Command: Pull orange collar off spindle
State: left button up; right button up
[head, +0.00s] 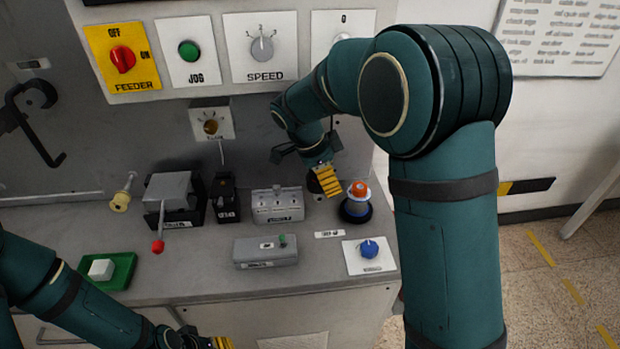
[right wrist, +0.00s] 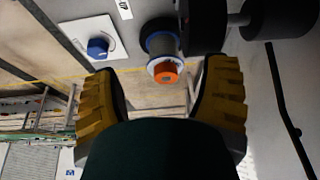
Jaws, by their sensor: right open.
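The orange collar (head: 359,189) sits at the top of an upright spindle (head: 356,208) with a grey-blue body and a black base, at the right of the bench. In the right wrist view, the collar (right wrist: 166,73) shows end-on with a white ring behind it, and the spindle (right wrist: 163,42) lies beyond. My right gripper (head: 325,180) is just left of the collar in the head view. Its yellow fingers are apart and empty; in the wrist view the collar appears between the fingertips (right wrist: 163,70), with no contact visible. My left gripper (head: 220,343) is mostly cut off at the bottom edge.
A blue knob on a white plate (head: 369,251) stands in front of the spindle. A grey switch box (head: 278,205) and a lower grey box (head: 265,252) are to its left. A red-tipped lever (head: 158,246) and green tray (head: 122,270) are farther left. The control panel hangs above.

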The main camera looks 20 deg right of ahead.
send_over(360, 188)
jog(key=a, duration=0.2)
jog(key=shift+w+d+b, duration=0.2)
jog(key=shift+b, duration=0.15)
jog(key=shift+b+x, duration=0.5)
jog(key=shift+x, duration=1.95)
jog(key=shift+a, duration=0.15)
grip_shut()
